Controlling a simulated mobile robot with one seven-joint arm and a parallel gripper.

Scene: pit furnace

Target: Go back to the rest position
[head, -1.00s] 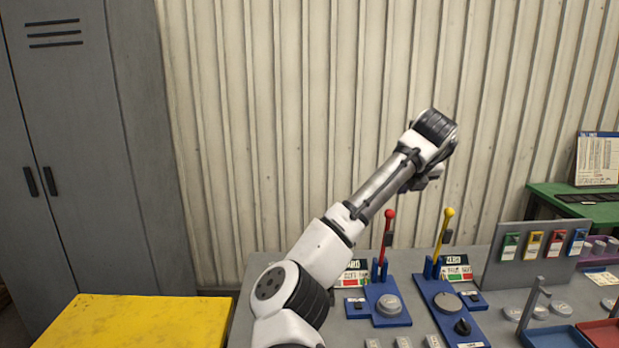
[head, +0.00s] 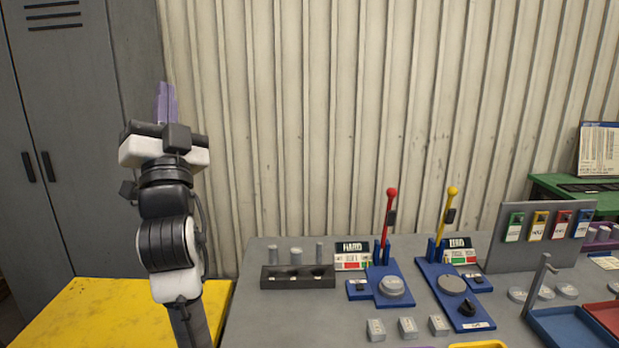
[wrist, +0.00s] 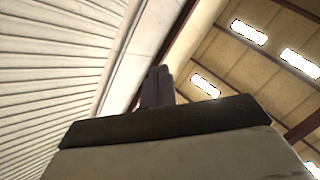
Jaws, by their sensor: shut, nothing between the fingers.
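My gripper (head: 166,102) stands upright at the left of the head view, in front of the grey locker and the wall, with its purple fingers pointing up. The fingers are together and hold nothing. In the wrist view the fingers (wrist: 157,86) show dark and close together, with the roof beyond them. My gripper is above and to the left of the workbench and touches nothing.
The grey bench (head: 265,325) carries a dark block (head: 297,281) with pegs, a red-knobbed lever (head: 388,218) and a yellow-knobbed lever (head: 444,215) on blue bases. A yellow surface (head: 100,310) lies lower left. A grey locker (head: 65,200) stands behind.

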